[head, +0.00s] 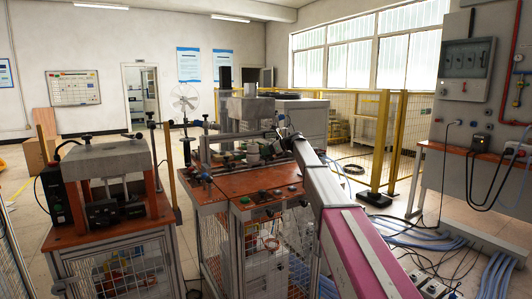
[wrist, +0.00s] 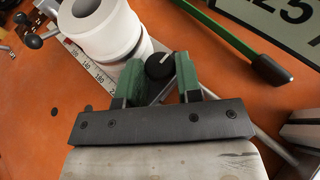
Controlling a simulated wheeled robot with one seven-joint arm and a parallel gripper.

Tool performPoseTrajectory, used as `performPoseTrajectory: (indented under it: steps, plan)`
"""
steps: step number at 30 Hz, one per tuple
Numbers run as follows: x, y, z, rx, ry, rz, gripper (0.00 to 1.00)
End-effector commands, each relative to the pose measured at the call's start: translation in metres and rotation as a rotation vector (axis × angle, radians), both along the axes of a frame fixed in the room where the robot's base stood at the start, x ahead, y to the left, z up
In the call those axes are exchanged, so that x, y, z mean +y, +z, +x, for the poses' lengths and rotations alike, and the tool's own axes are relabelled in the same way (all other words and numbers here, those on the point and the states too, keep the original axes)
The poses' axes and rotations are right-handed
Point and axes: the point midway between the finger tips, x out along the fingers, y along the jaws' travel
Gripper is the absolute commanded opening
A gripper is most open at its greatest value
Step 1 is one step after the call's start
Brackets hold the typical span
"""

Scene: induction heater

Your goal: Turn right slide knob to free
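A round black knob (wrist: 160,65) with a white pointer mark shows in the wrist view, beside a metal slide with a ruler scale (wrist: 90,68). My gripper (wrist: 160,68) has two green fingers standing apart, one on each side of the knob in the picture. Its right finger appears very close to the knob; I cannot tell whether either finger touches it. In the head view my gripper (head: 288,136) reaches over the orange-topped heater bench (head: 215,188), and the knob cannot be made out there.
A white cylinder (wrist: 105,28) stands just left of the knob. A green bar with a black handle (wrist: 270,70) lies to the right. Another orange bench with a press (head: 105,160) stands at left. Yellow fencing (head: 383,140) and floor cables (head: 405,235) lie at right.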

Motion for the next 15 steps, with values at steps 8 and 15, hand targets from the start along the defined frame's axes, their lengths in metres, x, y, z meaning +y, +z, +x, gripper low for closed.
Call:
performPoseTrajectory:
  steps: [8, 15]
  plan:
    - [0.0004, 0.0004, 0.0086, 0.001, 0.197, -0.001, 0.09]
    - [0.0006, 0.0004, 0.0087, 0.001, 0.365, 0.000, 0.09]
